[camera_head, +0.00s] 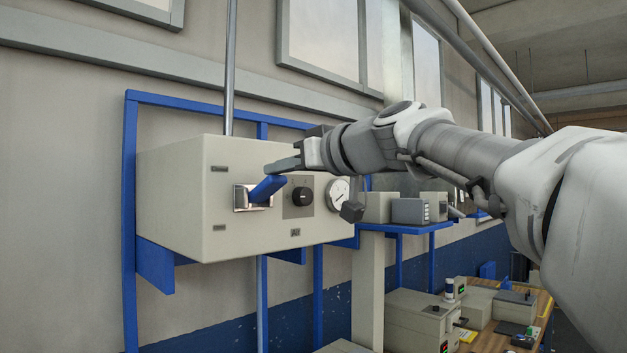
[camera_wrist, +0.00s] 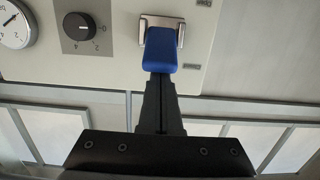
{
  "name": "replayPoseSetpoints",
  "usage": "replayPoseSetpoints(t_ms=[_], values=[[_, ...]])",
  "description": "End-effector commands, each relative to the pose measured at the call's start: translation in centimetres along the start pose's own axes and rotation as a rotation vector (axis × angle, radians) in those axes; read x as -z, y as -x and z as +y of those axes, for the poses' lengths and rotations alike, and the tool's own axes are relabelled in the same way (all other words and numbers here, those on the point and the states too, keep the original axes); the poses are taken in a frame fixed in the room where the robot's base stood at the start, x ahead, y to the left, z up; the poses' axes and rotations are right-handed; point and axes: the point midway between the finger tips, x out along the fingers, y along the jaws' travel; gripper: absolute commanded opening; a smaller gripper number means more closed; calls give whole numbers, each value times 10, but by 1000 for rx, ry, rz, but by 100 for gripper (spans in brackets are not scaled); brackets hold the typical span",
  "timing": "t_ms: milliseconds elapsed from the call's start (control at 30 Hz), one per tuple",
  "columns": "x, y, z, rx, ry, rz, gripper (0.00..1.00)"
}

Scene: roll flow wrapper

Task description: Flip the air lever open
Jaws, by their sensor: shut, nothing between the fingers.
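The blue air lever (camera_head: 267,187) sticks out from a silver bracket (camera_head: 241,198) on the front of a beige box. In the head view it points outward and slightly up to the right. My gripper (camera_head: 270,168) is shut and empty, its fingertips just above the lever's outer end. In the wrist view the lever (camera_wrist: 161,50) is at the top centre, and my dark fingers (camera_wrist: 160,78) are together and end at its tip. I cannot tell whether they touch it.
A black knob (camera_head: 302,196) and a round gauge (camera_head: 339,193) are on the same box face, right of the lever. The box (camera_head: 175,200) hangs on a blue frame (camera_head: 130,220). A bench with equipment (camera_head: 480,325) stands lower right.

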Motion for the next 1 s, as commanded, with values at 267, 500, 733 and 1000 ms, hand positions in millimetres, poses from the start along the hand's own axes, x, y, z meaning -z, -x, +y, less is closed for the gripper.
replayPoseSetpoints(t_ms=[267, 500, 733, 1000], values=[[-19, 1, 0, 1, -1, 88, 0], [-26, 4, 0, 2, 0, 181, 0], [-33, 7, 0, 1, -1, 272, 0], [-42, 8, 0, 2, 0, 380, 0]])
